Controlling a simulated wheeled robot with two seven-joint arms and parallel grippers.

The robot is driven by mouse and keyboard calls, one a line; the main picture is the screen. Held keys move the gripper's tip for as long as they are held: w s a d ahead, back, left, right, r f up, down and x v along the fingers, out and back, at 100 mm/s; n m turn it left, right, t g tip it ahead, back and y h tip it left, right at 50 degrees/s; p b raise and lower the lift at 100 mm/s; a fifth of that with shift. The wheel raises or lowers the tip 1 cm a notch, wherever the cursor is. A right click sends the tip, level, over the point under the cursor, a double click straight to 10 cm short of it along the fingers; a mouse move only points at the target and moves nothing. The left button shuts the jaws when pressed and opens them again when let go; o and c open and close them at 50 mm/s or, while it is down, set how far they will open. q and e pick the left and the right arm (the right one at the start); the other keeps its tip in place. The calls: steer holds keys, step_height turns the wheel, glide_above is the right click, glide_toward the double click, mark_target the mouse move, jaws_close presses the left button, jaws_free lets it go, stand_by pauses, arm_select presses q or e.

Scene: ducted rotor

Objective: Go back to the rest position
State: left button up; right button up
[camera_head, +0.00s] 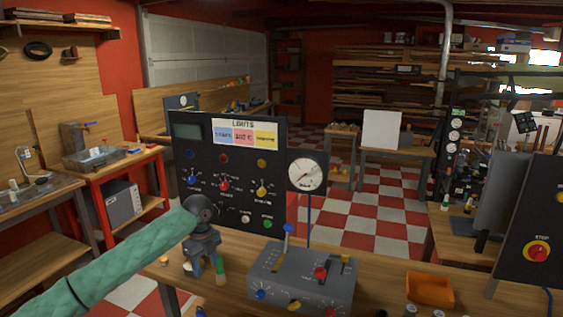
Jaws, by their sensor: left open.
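My left arm, in a green quilted sleeve, comes in from the lower left. My left gripper (204,264) points down, open, over the left part of the wooden workbench (385,280), in front of the black control panel (270,180). A small bottle with a green top (220,270) stands close beside its fingers on the right. No object shows clearly between the fingers. My right gripper is not in view.
A grey control box (300,280) with levers and knobs stands right of my gripper. A round gauge (306,173) rises behind it. An orange tray (430,289) sits farther right. A black panel with a red stop button (537,250) stands at the right edge.

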arm_select(q)
steer(key=s+d+f+n+t+h, duration=0.1)
steer(key=d+f+n, duration=0.2)
steer(key=f, duration=0.7)
steer(key=s+d+f+n+h, duration=0.1)
steer(key=s+d+f+n, duration=0.15)
steer(key=f, duration=0.65)
steer(key=s+d+f+n+t, duration=0.1)
steer(key=s+f+n, duration=0.35)
steer(key=f, duration=0.65)
steer(key=s+d+f+n, duration=0.1)
steer(key=s+f+n, duration=0.2)
steer(key=s+f, duration=0.55)
steer(key=s+a+f+n, duration=0.1)
steer(key=s+f+n, duration=0.4)
steer(key=s+f, duration=0.9)
steer(key=s+a+f+n+y, duration=0.1)
steer(key=s+f+n, duration=0.4)
steer(key=s+f, duration=1)
steer(key=s+a, duration=0.1)
steer(key=s, duration=0.7)
steer(key=shift+a+f+y, duration=0.15)
steer(key=shift+a+y, duration=0.15)
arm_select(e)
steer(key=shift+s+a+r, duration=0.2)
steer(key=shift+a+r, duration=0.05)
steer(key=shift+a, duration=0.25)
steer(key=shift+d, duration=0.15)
